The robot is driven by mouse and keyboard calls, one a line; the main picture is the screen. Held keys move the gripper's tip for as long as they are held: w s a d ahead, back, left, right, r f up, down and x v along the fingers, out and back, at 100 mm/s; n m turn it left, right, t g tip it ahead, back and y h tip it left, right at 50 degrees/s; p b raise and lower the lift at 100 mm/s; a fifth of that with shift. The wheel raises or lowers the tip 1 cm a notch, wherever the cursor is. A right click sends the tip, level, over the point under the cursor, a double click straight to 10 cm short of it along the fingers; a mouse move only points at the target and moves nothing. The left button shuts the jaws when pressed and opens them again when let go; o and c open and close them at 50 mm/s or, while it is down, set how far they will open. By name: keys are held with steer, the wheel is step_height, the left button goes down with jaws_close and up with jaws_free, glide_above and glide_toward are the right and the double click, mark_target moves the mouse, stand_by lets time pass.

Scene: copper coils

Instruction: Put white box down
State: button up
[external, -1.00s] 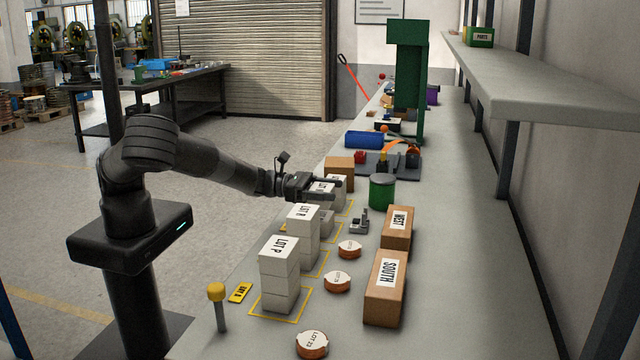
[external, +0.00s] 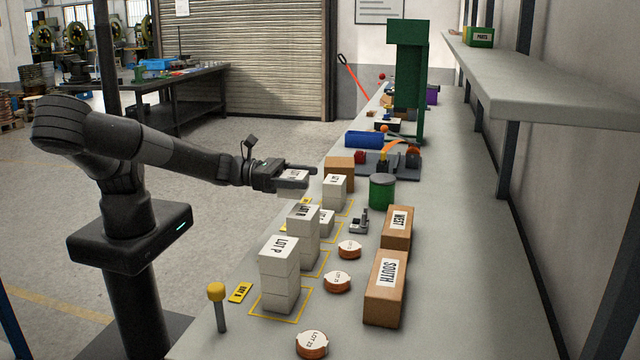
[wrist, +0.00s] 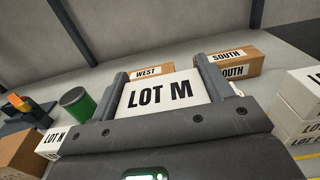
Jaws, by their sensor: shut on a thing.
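My gripper (external: 299,178) is shut on a white box (external: 292,176) labelled LOT M. The box is held up in the air over the bench's left edge. In the wrist view the white box (wrist: 160,93) sits between both fingers, its label upright and readable. White boxes (external: 279,262) form a stack labelled LOT P in the front yellow outline. Another stack (external: 302,235) stands behind it, with a low white box (external: 326,222) beside it. A further white stack (external: 334,190) stands just right of my gripper; its LOT N label (wrist: 53,135) shows in the wrist view.
Brown boxes labelled WEST (external: 397,229) and SOUTH (external: 386,288) stand along the bench's right side. Copper coils (external: 337,282) lie between them and the stacks. A green can (external: 382,191) and a brown box (external: 339,167) stand further back. A yellow-topped post (external: 217,300) stands in front.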

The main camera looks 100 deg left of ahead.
steer(key=shift+d+r, duration=0.1)
steer(key=shift+d, duration=0.05)
steer(key=w+a+r+n+y, duration=0.1)
steer(key=a+y, duration=0.1)
steer(key=a, duration=0.6)
steer(key=w+a+r+n+y, duration=0.1)
steer(key=w+a+r+y, duration=0.1)
steer(key=a, duration=0.6)
steer(key=n+g+y, duration=0.1)
steer(key=n+y, duration=0.1)
steer(key=y, duration=0.1)
glide_above(336, 161)
steer(key=f, duration=0.5)
steer(key=shift+a, duration=0.2)
steer(key=shift+h, duration=0.3)
steer(key=shift+f, duration=2.1)
